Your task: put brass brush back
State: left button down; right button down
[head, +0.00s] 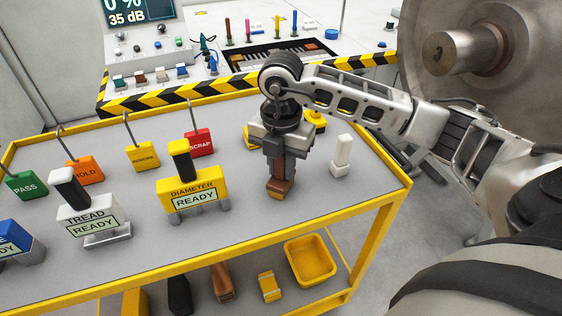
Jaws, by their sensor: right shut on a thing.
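My right gripper (279,158) points down over the right part of the grey cart top. My left gripper is out of view.
The yellow-edged cart top (130,270) bears a yellow diameter gauge (190,190), a white tread gauge (92,217), several coloured tags and a white block (341,156). Yellow pieces stand partly hidden behind my gripper. A yellow bin (311,262) sits on the lower shelf.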

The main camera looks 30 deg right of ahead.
jog(key=shift+f, duration=0.1)
jog(key=c, duration=1.3)
grip_release()
jog(key=shift+o, duration=0.2)
notch_tip(320, 180, up, 12)
jog(key=shift+r, duration=0.1)
